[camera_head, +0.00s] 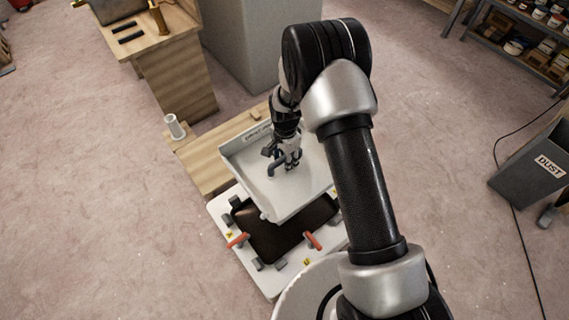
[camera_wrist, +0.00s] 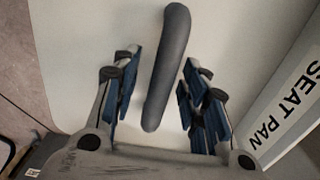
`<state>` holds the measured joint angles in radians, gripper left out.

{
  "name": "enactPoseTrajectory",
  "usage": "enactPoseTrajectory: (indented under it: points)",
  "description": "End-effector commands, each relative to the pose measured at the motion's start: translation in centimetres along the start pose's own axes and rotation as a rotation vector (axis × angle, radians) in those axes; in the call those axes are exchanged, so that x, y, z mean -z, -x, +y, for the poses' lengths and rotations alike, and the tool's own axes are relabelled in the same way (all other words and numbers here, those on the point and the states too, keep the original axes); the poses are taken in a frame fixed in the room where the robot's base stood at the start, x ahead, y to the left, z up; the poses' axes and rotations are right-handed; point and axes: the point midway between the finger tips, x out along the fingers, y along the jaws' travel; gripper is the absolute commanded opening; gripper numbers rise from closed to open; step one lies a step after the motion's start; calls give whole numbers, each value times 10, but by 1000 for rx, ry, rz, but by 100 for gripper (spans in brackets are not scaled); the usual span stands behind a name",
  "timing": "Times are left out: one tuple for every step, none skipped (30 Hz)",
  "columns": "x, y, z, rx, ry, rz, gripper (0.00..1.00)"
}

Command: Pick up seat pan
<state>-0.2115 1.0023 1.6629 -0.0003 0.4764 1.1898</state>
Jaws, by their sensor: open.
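The seat pan (camera_head: 251,167) is a pale, shallow tray with raised sides. It overlaps the back of a white fixture with a dark recess in the head view. In the wrist view its white floor (camera_wrist: 75,60) fills the background, and a side wall at right carries the label "SEAT PAN" (camera_wrist: 290,105). A grey bar handle (camera_wrist: 166,70) stands on the floor. My gripper (camera_wrist: 158,92) is open, with blue-padded fingers on either side of the handle and visible gaps to it. In the head view my gripper (camera_head: 284,167) is over the pan's middle.
The white fixture (camera_head: 228,217) has red-handled clamps (camera_head: 238,240) and grey blocks around its dark recess (camera_head: 275,238). A grey "DUST" bin (camera_head: 535,165) stands at right. Open floor lies at left.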

Motion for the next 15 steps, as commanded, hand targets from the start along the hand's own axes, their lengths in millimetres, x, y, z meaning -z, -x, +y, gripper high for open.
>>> enactPoseTrajectory:
  points:
    - [0, -1, 0, 0, 0, 0, 40]
    - [0, -2, 0, 0, 0, 0, 40]
    - [0, -2, 0, 0, 0, 0, 40]
    - [0, -2, 0, 0, 0, 0, 40]
    - [0, -2, 0, 0, 0, 0, 40]
    - [0, -2, 0, 0, 0, 0, 40]
    - [0, -2, 0, 0, 0, 0, 40]
    - [0, -2, 0, 0, 0, 0, 40]
    - [0, -2, 0, 0, 0, 0, 40]
    - [0, -2, 0, 0, 0, 0, 40]
    - [0, -2, 0, 0, 0, 0, 40]
    - [0, -2, 0, 0, 0, 0, 38]
    - [0, -2, 0, 0, 0, 0, 36]
    - [0, -2, 0, 0, 0, 0, 34]
    - [0, -2, 0, 0, 0, 0, 31]
